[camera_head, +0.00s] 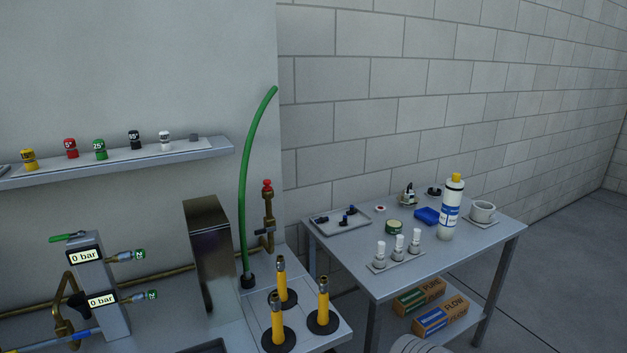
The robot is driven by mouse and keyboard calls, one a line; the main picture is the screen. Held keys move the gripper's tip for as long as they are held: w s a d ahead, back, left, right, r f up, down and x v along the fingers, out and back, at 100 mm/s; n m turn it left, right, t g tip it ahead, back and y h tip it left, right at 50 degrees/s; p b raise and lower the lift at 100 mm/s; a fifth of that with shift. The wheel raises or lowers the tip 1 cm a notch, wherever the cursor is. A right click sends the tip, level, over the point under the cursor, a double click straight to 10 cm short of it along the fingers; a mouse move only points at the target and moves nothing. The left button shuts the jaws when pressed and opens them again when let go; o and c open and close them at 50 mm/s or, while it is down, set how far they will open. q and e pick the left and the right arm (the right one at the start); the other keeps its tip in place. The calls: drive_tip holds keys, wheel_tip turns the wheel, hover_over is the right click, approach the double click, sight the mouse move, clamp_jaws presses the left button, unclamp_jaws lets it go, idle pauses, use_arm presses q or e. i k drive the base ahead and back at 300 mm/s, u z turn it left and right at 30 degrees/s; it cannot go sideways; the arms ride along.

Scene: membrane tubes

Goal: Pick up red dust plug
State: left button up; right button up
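A small red plug or cap (267,185) sits on top of an upright brass fitting (268,208) by the wall, just right of the green hose. It looks like the red dust plug. Another red piece (70,148), a nozzle-like cap with a mark on it, stands on the wall shelf. A small white item with a red centre (380,209) lies on the side table; it is too small to make out. Neither of my grippers is in view.
A green hose (244,190) rises beside the fitting. Three yellow tubes stand on black bases in front, one of them nearest the fitting (281,283). A metal box (208,250) stands left. The side table (345,258) holds a bottle (451,208), trays and small parts.

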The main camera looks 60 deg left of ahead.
sight(266, 182)
drive_tip(key=i, duration=1.25)
drive_tip(key=u, duration=3.6)
